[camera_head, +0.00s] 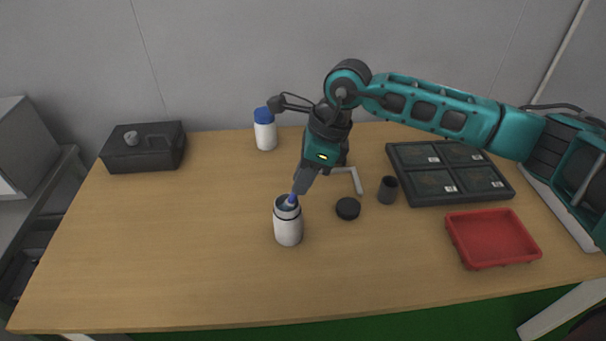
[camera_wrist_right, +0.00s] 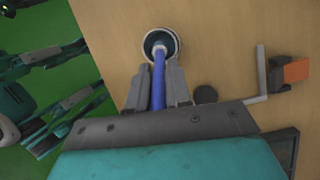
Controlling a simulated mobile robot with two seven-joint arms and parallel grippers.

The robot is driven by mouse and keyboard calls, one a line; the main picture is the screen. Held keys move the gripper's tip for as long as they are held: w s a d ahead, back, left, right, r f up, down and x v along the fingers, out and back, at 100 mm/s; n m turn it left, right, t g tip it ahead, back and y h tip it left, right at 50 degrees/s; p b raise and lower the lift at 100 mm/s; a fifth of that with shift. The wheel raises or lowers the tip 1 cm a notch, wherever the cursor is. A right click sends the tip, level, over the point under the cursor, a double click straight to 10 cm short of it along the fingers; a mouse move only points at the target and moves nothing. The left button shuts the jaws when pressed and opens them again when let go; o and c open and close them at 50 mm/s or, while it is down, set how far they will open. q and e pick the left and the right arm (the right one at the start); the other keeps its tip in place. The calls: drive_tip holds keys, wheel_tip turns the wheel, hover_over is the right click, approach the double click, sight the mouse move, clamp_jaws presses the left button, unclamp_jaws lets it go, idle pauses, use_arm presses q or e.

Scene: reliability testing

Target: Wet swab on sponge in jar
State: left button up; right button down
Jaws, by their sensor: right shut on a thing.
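A white open jar (camera_head: 288,229) with a dark band near its top stands upright on the table. My right gripper (camera_head: 298,188) is just above the jar's mouth, pointing down and tilted. It is shut on a blue swab (camera_wrist_right: 159,85), whose far end goes into the jar's mouth. The jar's round opening (camera_wrist_right: 160,43) shows in the right wrist view with a dark inside. The sponge cannot be made out, and whether the swab's tip touches it is hidden.
A black lid (camera_head: 348,208) and a dark cup (camera_head: 388,190) stand right of the jar. A blue-capped white bottle (camera_head: 265,130) and a black box (camera_head: 143,148) are at the back. A black tray (camera_head: 398,155) and red tray (camera_head: 493,238) lie right. The table's left front is clear.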

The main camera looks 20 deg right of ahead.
drive_tip(key=shift+r+p, duration=1.15)
drive_tip(key=shift+r, duration=1.2)
drive_tip(key=shift+r+p, duration=0.4)
drive_tip(key=shift+r, duration=0.6)
drive_tip(key=s+n+g+h, duration=0.1)
drive_tip(key=n, duration=0.6)
drive_tip(key=s+d+n+g+h, duration=0.1)
drive_tip(key=s+n+g+h, duration=0.1)
drive_tip(key=n, duration=0.6)
drive_tip(key=s+d+n+g+h, duration=0.1)
drive_tip(key=s+n+g, duration=0.1)
drive_tip(key=n, duration=0.6)
drive_tip(key=shift+d+r, duration=0.15)
drive_tip(key=shift+r, duration=0.05)
